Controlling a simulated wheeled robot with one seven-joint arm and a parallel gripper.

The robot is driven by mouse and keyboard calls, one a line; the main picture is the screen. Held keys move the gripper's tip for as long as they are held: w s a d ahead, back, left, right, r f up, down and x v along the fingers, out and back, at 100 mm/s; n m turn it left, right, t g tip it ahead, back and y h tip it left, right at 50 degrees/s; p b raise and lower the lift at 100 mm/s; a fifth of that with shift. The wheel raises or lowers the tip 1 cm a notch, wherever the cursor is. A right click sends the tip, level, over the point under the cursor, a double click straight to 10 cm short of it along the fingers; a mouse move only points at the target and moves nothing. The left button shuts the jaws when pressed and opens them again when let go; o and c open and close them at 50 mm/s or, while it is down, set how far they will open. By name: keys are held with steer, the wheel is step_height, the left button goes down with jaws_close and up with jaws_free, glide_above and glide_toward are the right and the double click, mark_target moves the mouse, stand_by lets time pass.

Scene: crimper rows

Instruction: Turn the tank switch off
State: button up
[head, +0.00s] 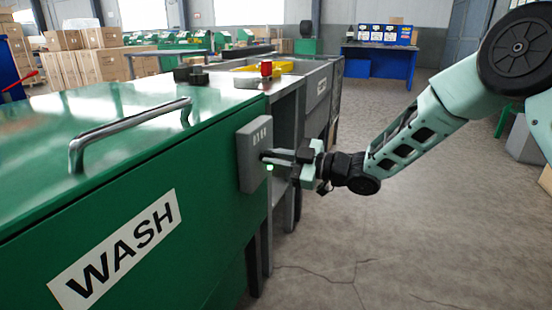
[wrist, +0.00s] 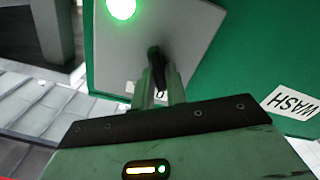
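The grey switch box (head: 252,155) is fixed to the end of the green wash tank (head: 130,125); its face also shows in the wrist view (wrist: 188,35). A black switch lever (wrist: 157,68) stands out from that face. A round lamp (wrist: 121,8) on the box is lit green; its glow shows in the head view (head: 270,168). My gripper (head: 272,158) is at the box face. In the wrist view its two fingers (wrist: 161,85) are close together, one on each side of the lever. Whether they press on it is hard to tell. Part of the box's lettering is hidden.
A metal handle (head: 130,133) rises from the tank lid.

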steer(key=o, duration=0.3)
steer(key=p+v, duration=0.4)
steer(key=v, duration=1.3)
steer(key=shift+d, duration=0.2)
steer(key=shift+s, duration=0.1)
